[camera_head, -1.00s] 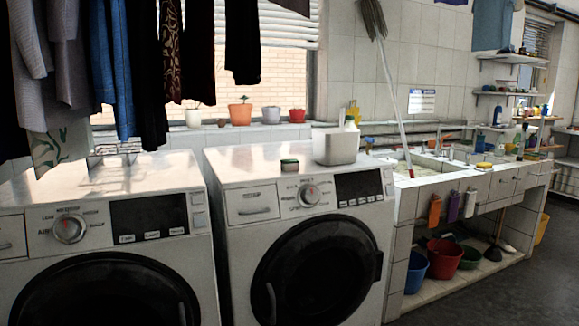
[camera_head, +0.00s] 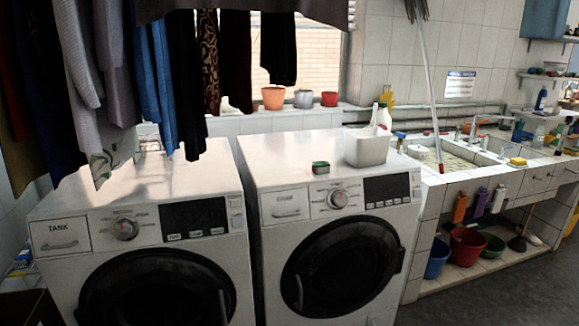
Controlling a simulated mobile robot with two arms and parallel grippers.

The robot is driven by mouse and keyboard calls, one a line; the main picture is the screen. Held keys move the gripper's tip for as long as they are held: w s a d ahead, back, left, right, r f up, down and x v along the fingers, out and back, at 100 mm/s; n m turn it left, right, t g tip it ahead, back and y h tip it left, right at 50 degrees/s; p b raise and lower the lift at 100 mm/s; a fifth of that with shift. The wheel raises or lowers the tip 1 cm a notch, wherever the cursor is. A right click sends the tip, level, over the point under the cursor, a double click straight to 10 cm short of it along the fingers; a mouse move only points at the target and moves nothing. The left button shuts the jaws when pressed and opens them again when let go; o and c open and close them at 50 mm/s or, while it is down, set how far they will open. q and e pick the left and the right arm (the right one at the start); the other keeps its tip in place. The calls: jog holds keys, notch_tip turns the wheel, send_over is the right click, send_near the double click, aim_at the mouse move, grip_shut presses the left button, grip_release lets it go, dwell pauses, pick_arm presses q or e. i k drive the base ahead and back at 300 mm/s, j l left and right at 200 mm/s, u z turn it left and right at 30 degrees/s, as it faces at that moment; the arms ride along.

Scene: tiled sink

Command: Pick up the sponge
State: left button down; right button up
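A small yellow block (camera_head: 517,162) that looks like a sponge lies on the tiled edge of the sink (camera_head: 455,158) at the right. A small green block (camera_head: 320,167) lies on top of the right washing machine (camera_head: 335,225), near its front edge; it may also be a sponge, but it is too small to tell. Neither of my grippers is in view, and nothing is touching either block.
A white container (camera_head: 367,148) with a bottle stands behind the green block. A left washing machine (camera_head: 150,240) stands beside the right one. Clothes (camera_head: 160,80) hang low over it. Buckets (camera_head: 467,245) sit under the sink. Dark floor at lower right is clear.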

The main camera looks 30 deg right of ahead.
aim_at(323, 166)
jog(key=l+u, duration=0.95)
jog(key=l, duration=0.2)
